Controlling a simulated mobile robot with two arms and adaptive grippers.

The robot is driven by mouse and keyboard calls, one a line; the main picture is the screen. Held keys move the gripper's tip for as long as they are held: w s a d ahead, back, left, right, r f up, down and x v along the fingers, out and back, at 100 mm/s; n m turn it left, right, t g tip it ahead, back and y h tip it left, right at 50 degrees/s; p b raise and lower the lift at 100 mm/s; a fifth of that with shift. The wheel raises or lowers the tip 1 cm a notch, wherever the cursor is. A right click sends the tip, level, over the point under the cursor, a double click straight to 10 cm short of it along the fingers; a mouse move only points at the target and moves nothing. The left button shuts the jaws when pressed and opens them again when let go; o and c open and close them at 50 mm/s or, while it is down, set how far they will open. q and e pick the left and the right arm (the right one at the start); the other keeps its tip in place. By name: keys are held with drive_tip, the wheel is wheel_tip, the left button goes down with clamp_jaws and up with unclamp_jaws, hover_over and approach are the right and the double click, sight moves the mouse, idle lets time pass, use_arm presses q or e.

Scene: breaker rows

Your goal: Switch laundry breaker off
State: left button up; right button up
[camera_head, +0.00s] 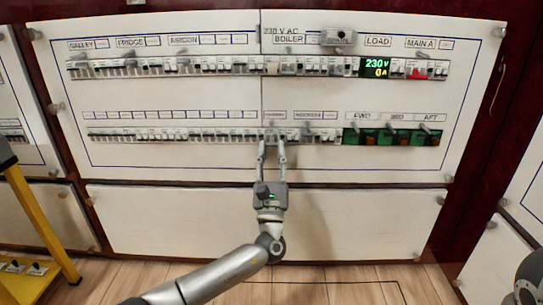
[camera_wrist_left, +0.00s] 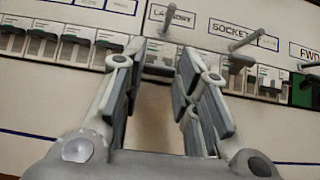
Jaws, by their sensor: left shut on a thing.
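The laundry breaker (camera_wrist_left: 159,70) sits in the lower breaker row, under the LAUNDRY label (camera_wrist_left: 172,18) in the left wrist view. In the head view that label (camera_head: 275,115) is too small to read clearly. My left gripper (camera_head: 272,142) reaches up to the panel from below. In the left wrist view its fingertips (camera_wrist_left: 162,60) stand on both sides of the laundry breaker, shut on it. The fingers partly cover the breaker, and its lever position cannot be told. My right gripper is not in view.
A peg (camera_wrist_left: 168,20) sticks out by the laundry label, and another peg (camera_wrist_left: 241,40) by the sockets label. Neighbouring breakers (camera_wrist_left: 75,43) lie close on the left. The lower white panel (camera_head: 370,215) is bare.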

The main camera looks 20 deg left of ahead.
use_arm(q)
drive_tip(key=shift+c, duration=0.2)
drive_tip(key=o, duration=1)
drive_tip(key=shift+o, duration=0.2)
drive_tip(key=shift+s+f, duration=0.1)
drive_tip(key=v, duration=1.1)
drive_tip(key=shift+s+f, duration=0.25)
drive_tip(key=shift+f, duration=0.05)
drive_tip(key=shift+d, duration=0.15)
